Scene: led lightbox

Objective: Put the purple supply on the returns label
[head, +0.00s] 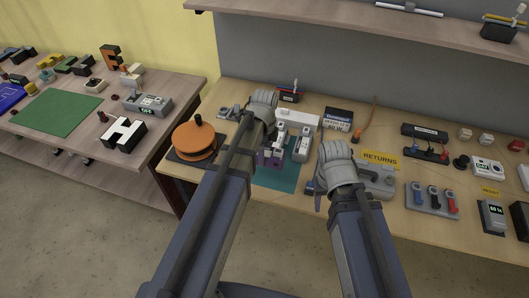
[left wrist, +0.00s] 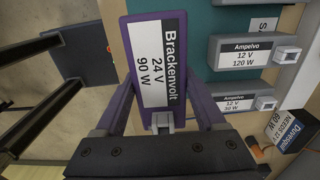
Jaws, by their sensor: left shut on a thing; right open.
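The purple supply (left wrist: 133,60), marked Brackenvolt 24 V 90 W, is between the fingers of my left gripper (left wrist: 165,112) in the left wrist view. In the head view the purple supply (head: 268,158) shows low beside my left wrist, over the teal mat (head: 283,181); I cannot tell whether it touches the mat. The yellow returns label (head: 381,160) is on the bench to the right, just past my right wrist. My right gripper (head: 322,188) is near the front of the bench, left of the label, its fingers mostly hidden by the wrist.
Grey Ampelvo supplies (left wrist: 243,53) sit close beside the purple one. A grey device (head: 376,182) stands just in front of the returns label. An orange spool (head: 194,138) is left of my left arm. A switch block (head: 432,198) stands farther right.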

